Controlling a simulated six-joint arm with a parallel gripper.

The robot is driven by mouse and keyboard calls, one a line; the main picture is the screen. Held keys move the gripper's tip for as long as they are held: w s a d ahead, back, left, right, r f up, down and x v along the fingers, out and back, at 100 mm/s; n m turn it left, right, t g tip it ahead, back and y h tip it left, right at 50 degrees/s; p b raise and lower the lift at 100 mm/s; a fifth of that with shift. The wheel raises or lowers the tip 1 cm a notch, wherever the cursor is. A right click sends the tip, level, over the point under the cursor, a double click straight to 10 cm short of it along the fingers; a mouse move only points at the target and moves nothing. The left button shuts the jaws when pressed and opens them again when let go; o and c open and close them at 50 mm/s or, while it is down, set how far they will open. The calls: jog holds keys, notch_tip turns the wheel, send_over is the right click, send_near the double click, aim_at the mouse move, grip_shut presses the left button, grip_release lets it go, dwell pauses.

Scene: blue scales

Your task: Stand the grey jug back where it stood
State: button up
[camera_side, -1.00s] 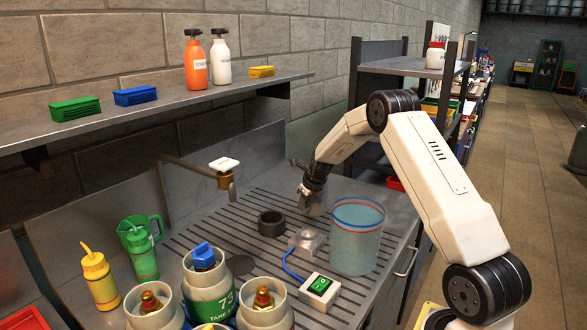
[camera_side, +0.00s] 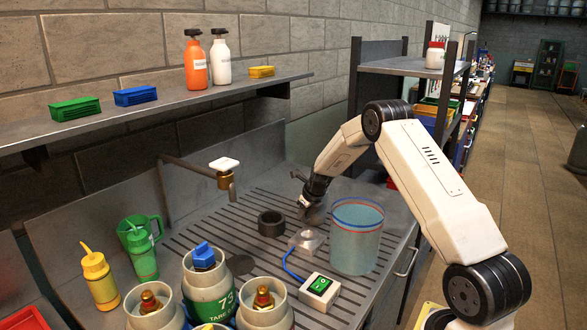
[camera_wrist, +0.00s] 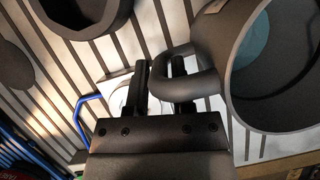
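The grey jug (camera_side: 315,214) is at my gripper in the side view, beside the clear bucket and behind the scale's pan. In the wrist view the jug (camera_wrist: 236,90) is at the right, its round mouth facing the camera, with a bluish patch inside. My gripper (camera_wrist: 160,75) has one finger outside the jug's looped handle and the other inside the loop, and it looks closed on the handle. The gripper (camera_side: 309,187) partly covers the jug in the side view. I cannot tell whether the jug's base touches the slatted bench.
The clear bucket (camera_side: 357,245) stands close at the jug's right. A dark ring-shaped pot (camera_side: 271,224) stands to the left. The scale's pan (camera_side: 306,241) and green display (camera_side: 320,288) lie in front, joined by a blue cable. A tap (camera_side: 224,178) stands behind left.

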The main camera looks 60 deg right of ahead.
jog(key=shift+o, duration=1.1)
jog(key=shift+r, duration=0.15)
jog(key=v, duration=1.2)
